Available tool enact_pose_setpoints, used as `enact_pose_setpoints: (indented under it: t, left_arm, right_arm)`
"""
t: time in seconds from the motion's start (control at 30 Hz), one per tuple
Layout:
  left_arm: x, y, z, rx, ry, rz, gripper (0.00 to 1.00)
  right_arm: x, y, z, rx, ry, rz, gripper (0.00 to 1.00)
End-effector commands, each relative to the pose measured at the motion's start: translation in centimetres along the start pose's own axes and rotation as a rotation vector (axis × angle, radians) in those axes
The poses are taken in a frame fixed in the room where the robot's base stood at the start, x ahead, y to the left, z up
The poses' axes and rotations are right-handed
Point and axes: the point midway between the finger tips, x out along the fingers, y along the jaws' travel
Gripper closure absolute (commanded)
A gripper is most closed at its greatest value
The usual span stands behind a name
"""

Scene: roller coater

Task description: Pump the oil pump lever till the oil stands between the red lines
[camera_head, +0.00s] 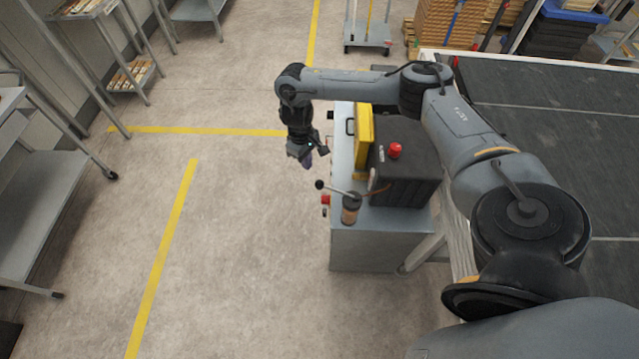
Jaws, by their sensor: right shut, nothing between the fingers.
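The oil pump lever (336,190) is a thin metal rod with a black ball knob at its left end. It sticks out to the left from the pump beside a small cylinder with brownish contents (350,212), which looks like the oil container. The oil level and the red lines are too small to make out. My right gripper (311,158) points down at the left side of the machine, behind the knob in the picture and apart from it. It is shut and empty. My left gripper is out of view.
The pump sits on a grey metal cabinet (378,246) with a black box (405,165) bearing a red cap and a yellow panel (363,138). A dark conveyor-like surface (560,120) lies to the right. Shelves stand at left; the floor (240,240) between is clear.

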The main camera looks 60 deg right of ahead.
Motion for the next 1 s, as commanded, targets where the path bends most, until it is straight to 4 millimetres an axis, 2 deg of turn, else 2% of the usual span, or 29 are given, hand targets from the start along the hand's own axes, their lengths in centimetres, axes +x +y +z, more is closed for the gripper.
enact_pose_setpoints:
  t: [0.03,0.2,1.0]
  left_arm:
    - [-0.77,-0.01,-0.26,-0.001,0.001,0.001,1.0]
    - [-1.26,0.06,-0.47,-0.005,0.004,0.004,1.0]
    - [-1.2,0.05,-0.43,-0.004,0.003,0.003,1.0]
  right_arm:
    - [-1.15,0.0,-0.03,0.0,0.002,0.0,1.0]
    - [-1.95,0.03,0.0,0.0,0.001,0.001,1.0]
    - [-1.95,0.01,0.01,0.0,0.0,0.0,1.0]
